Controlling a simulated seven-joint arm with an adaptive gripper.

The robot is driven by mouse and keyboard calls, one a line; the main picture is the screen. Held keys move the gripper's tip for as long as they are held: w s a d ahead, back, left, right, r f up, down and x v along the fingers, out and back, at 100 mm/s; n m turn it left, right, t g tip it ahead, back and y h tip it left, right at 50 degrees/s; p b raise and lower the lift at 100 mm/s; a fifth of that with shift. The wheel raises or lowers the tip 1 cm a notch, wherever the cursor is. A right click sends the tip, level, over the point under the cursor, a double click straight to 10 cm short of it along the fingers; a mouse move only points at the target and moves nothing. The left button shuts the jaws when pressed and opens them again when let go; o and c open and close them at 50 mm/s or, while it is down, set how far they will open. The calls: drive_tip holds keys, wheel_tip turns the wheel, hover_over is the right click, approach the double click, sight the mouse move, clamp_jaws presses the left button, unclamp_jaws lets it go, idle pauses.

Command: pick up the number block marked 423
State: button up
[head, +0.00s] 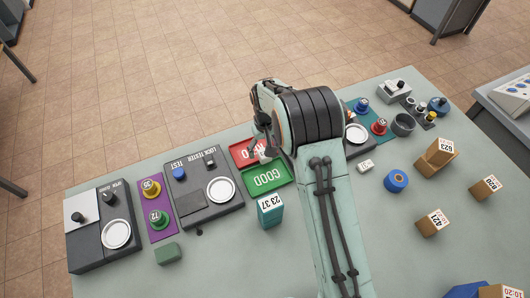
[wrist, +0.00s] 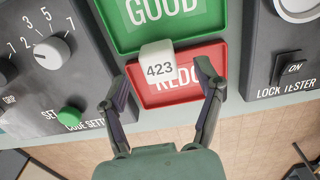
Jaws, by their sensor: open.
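The number block marked 423 (wrist: 157,66) is a small white block. In the wrist view it lies on the red REDO tray (wrist: 196,94), at the edge beside the green GOOD tray (wrist: 164,38). My gripper (wrist: 164,80) is open, with one finger on each side of the block and visible gaps between. I cannot tell the height of the fingertips above the tray. In the head view my gripper (head: 262,150) is over the red tray (head: 240,152), with the green tray (head: 266,180) just in front. The block is mostly hidden there by my gripper.
The lock tester panel (head: 228,208) stands left of the trays. A teal block (head: 270,210) marked 23 37 stands in front of the green tray. A white block (head: 366,166), a blue roll (head: 396,181) and tan boxes (head: 432,222) lie to the right.

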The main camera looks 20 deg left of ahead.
drive_tip(key=shift+f, duration=1.2)
drive_tip(key=c, duration=1)
drive_tip(key=shift+c, duration=0.2)
drive_tip(key=shift+r, duration=0.15)
